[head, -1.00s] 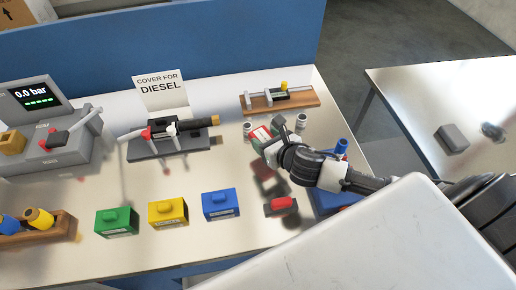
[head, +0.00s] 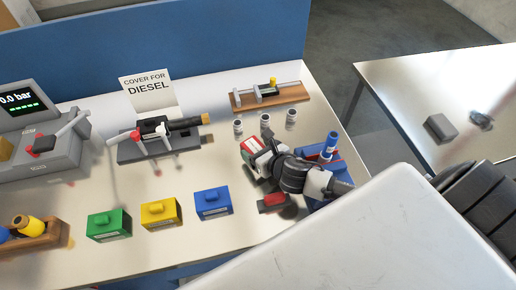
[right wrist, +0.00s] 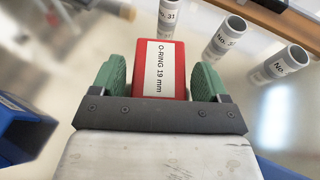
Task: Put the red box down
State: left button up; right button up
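The red box (head: 265,144), with a white label, is at the right part of the bench, at the end of my right arm. In the right wrist view the red box (right wrist: 161,70) reads "O-RING 19 mm" and sits between the two green finger pads of my right gripper (right wrist: 160,80). In the head view my right gripper (head: 262,158) partly covers the box. Its underside is hidden, so I cannot tell whether it touches the bench. My left gripper is not in view.
Three grey cylinders (head: 265,119) stand just behind the box. A blue bin (head: 333,168) is close on the right; a small red object (head: 272,202) lies in front. Green (head: 109,225), yellow (head: 161,213) and blue (head: 213,203) boxes stand at the front left.

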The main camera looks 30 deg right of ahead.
jog(key=shift+o, duration=0.6)
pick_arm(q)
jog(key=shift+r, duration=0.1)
pick_arm(e)
jog(key=shift+r, duration=0.1)
jog(key=shift+s+r, duration=0.1)
jog(key=shift+s, duration=0.05)
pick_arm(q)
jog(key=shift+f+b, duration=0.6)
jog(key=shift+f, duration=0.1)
pick_arm(e)
jog(key=v, duration=1)
jog(key=shift+s+d, duration=0.1)
jog(key=shift+s, duration=0.15)
jog(key=shift+s+r, duration=0.3)
jog(key=shift+s, duration=0.25)
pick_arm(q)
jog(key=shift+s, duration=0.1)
